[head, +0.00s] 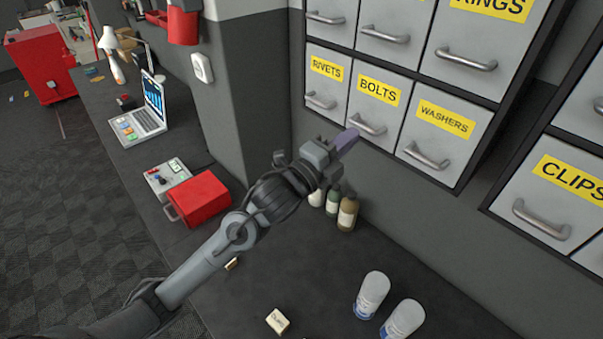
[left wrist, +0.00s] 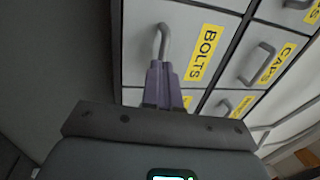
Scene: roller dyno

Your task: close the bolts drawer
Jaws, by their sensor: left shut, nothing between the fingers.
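The bolts drawer (head: 358,107) is in the bottom row of the wall cabinet, between the rivets drawer (head: 323,91) and the washers drawer (head: 450,152). It has a grey front, a yellow BOLTS label and a metal bar handle (head: 368,126). Its front looks about flush with its neighbours; I cannot tell whether a small gap is there. My left gripper (head: 346,140) is shut and empty, its purple fingers just below and in front of this drawer. In the left wrist view, the fingertips (left wrist: 164,68) appear close to the handle (left wrist: 163,42); contact is unclear. My right gripper is out of view.
Below the cabinet, a dark worktop holds several small bottles (head: 347,213), two white cups or canisters (head: 372,292), a small labelled block (head: 277,321) and a red box (head: 203,198). A laptop (head: 147,113) stands farther left. The clips drawer (head: 545,222) is at right.

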